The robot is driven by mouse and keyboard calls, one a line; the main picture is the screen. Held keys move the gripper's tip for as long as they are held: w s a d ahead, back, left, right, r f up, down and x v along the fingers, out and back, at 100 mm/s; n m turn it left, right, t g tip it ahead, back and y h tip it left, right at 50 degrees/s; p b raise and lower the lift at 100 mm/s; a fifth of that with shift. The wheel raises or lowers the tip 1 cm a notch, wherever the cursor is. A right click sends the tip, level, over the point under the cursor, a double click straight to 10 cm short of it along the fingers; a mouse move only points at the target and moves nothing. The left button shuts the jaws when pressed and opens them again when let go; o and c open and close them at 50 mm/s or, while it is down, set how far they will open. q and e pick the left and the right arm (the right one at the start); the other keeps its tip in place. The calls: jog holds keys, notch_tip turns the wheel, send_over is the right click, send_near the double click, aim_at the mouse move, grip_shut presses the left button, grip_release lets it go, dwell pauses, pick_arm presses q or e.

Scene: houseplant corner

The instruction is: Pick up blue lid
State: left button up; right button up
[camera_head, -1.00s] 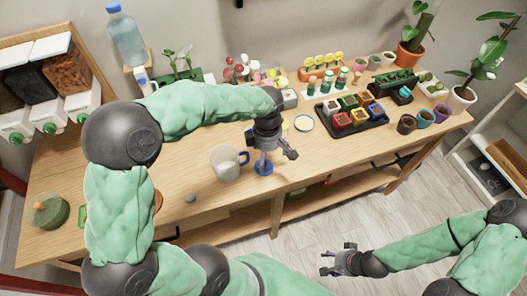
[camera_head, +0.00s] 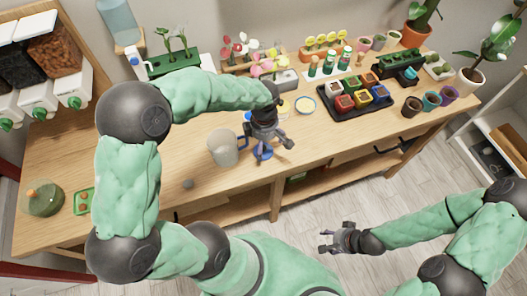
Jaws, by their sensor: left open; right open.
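My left gripper (camera_head: 273,147) is open above the lid, pointing down. One finger hides part of the lid; the other finger is to its right. I cannot tell whether the finger touches the lid. My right gripper (camera_head: 328,241) is open and empty, low over the floor in front of the table.
A black tray (camera_head: 374,112) of coloured pots stands at right. A round blue-rimmed dish (camera_head: 305,106) lies behind the gripper. Flowers and bottles line the back. A small grey stone-like thing (camera_head: 188,184) lies in front of the mug. The table right of the lid is clear.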

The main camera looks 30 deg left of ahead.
aim_at(264, 147)
pick_arm(q)
notch_tip(264, 147, down, 3)
jog(key=shift+s+f+b, duration=0.1)
jog(key=shift+b, duration=0.25)
jog(key=c, duration=1)
jog(key=shift+r, duration=0.2)
